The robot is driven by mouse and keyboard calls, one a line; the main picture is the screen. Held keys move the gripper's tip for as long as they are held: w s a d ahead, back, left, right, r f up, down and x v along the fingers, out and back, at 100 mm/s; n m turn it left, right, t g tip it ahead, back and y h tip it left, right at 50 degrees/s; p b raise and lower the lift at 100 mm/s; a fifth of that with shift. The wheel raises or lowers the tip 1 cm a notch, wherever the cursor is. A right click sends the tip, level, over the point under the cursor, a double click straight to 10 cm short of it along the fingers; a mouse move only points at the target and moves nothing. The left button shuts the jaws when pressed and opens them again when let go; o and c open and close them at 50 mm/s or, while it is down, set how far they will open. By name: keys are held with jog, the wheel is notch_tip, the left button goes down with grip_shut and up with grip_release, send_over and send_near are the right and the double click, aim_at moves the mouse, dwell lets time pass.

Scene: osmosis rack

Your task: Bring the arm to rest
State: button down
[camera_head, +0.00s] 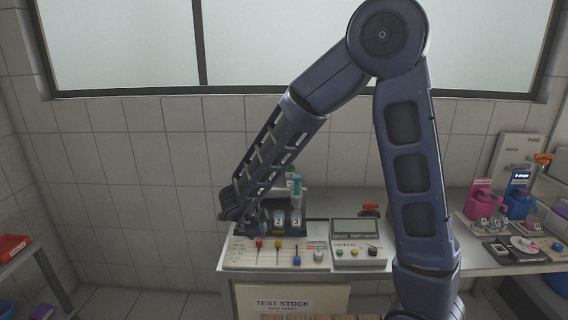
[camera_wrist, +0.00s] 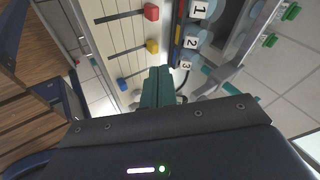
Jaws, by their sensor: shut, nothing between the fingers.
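My arm (camera_head: 408,150) is raised and bent, with its forearm (camera_head: 280,150) reaching down and left to the rack on the bench. My gripper (camera_wrist: 157,86) shows in the wrist view as two teal fingers pressed together with nothing between them. It is over the panel beside the numbered units. In the head view the fingertips are hard to make out behind and below the dark wrist.
A slider panel (camera_head: 270,257) has red (camera_wrist: 151,12), yellow (camera_wrist: 152,46) and blue (camera_wrist: 122,84) knobs near my fingers. Numbered units (camera_wrist: 191,42) stand beside it. A grey meter box (camera_head: 359,243) is to the right. Pink (camera_head: 482,203) and blue (camera_head: 519,204) devices stand farther right.

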jog(key=w+d+r+n+t+y, duration=0.3)
jog(key=w+r+y, duration=0.2)
jog(key=w+r, duration=0.45)
jog(key=s+d+r+n+y, duration=0.2)
jog(key=d+r+n+y, duration=0.2)
jog(key=d+r+n, duration=0.5)
jog(key=s+d+r+n+g+h, duration=0.1)
jog(key=s+d+n+g+h, duration=0.1)
jog(key=s+d, duration=0.7)
jog(key=s+d+r+n+g+h, duration=0.1)
jog(key=s+d+n+g+h, duration=0.1)
jog(key=s+d, duration=0.8)
jog(key=d+g+h, duration=0.1)
jog(key=d+h, duration=0.1)
jog(key=d, duration=0.4)
